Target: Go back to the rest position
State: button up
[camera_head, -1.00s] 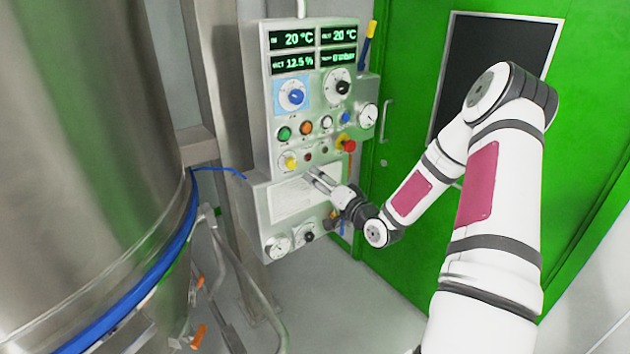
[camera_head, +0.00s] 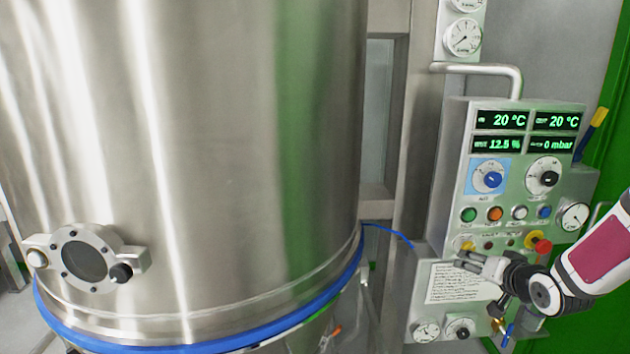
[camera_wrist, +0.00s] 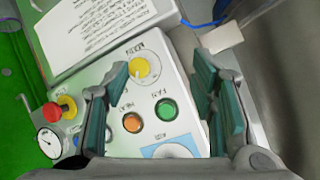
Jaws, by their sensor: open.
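My gripper (camera_head: 466,259) is in front of the lower part of the control panel (camera_head: 452,190), near the instruction sheet (camera_head: 450,283). In the wrist view my gripper (camera_wrist: 158,85) is open, its two fingers apart with nothing between them. Between and beyond the fingers show a yellow knob (camera_wrist: 145,70), an orange button (camera_wrist: 132,122) and a green button (camera_wrist: 166,109). Part of my white arm shows at the right edge of the head view. I cannot tell whether the fingertips touch the panel.
A large steel vessel (camera_head: 220,130) with a blue band fills the left and middle of the head view. A red emergency button (camera_head: 542,246) and a gauge (camera_head: 574,215) are on the panel near my wrist. A green door lies at the right edge.

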jog(key=s+a+r+n+g+h, duration=0.35)
jog(key=s+a+r, duration=0.55)
jog(key=s+r, duration=0.4)
jog(key=s+a+r+n+g+y, duration=0.1)
jog(key=s+a, duration=0.4)
jog(key=s, duration=0.5)
jog(key=s+a+r+n+g+y, duration=0.1)
jog(key=s+a+r+g+y, duration=0.1)
jog(key=s+a, duration=0.3)
jog(key=s, duration=0.4)
jog(key=shift+s+r, duration=0.2)
jog(key=shift+s, duration=0.2)
jog(key=shift+o, duration=0.6)
